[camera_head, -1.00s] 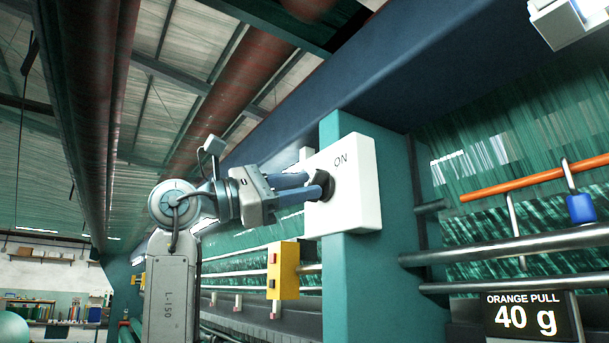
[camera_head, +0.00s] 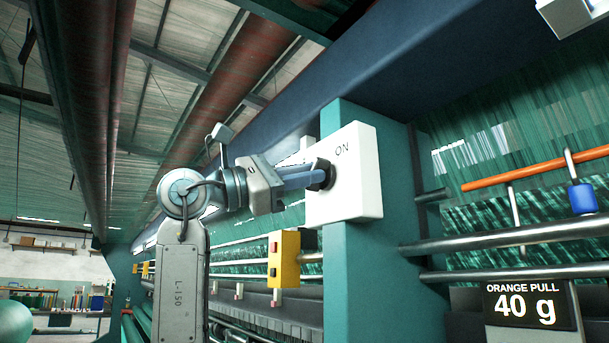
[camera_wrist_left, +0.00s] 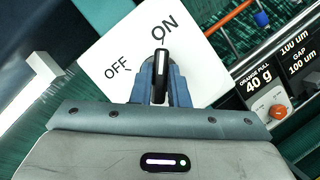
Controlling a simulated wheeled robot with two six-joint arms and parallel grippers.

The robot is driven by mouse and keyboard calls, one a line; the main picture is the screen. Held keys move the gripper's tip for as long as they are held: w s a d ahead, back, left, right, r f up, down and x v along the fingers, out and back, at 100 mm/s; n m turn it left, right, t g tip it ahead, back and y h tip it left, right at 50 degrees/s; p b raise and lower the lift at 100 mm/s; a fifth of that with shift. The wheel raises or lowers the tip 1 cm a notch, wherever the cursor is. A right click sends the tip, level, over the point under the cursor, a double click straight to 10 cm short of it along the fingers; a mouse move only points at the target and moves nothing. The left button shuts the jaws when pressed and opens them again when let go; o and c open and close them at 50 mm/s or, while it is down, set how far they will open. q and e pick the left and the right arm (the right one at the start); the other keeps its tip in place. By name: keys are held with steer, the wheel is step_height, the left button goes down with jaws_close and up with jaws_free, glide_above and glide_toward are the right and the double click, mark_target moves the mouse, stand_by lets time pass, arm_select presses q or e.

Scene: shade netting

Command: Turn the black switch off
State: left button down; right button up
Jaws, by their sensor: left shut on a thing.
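The black switch (camera_head: 327,174) is a dark knob on a white box (camera_head: 352,195) fixed to a teal post. In the left wrist view the knob (camera_wrist_left: 161,75) carries a white line that points at the ON mark. The OFF mark is to the left of it. My left gripper (camera_head: 313,177) reaches in from the left with its blue fingers at the knob. In the left wrist view its fingers (camera_wrist_left: 161,82) lie on both sides of the knob, shut on it. My right gripper is not in view.
A yellow box with buttons (camera_head: 284,258) hangs on the machine behind my arm. Metal bars (camera_head: 500,241), an orange bar (camera_head: 540,173) and a sign reading 40 g (camera_head: 524,305) are at the right. A blue beam (camera_head: 400,70) runs above the switch box.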

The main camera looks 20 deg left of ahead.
arm_select(q)
steer(key=shift+s+d+n+t+y+b, duration=0.1)
steer(key=shift+n+t+y+b, duration=1.25)
steer(key=shift+n, duration=2.75)
steer(key=shift+s+d+n+t+y+b, duration=0.1)
steer(key=shift+n+t+y+b, duration=1.2)
steer(key=shift+n, duration=2.8)
steer(key=shift+n+t+y+b, duration=0.45)
steer(key=shift+n+t+y, duration=1)
steer(key=shift+n, duration=2.65)
steer(key=shift+n+g+y, duration=0.3)
steer(key=shift+g+y, duration=0.2)
steer(key=shift+y, duration=0.2)
steer(key=c, duration=1.6)
jaws_free()
steer(key=shift+o, duration=1)
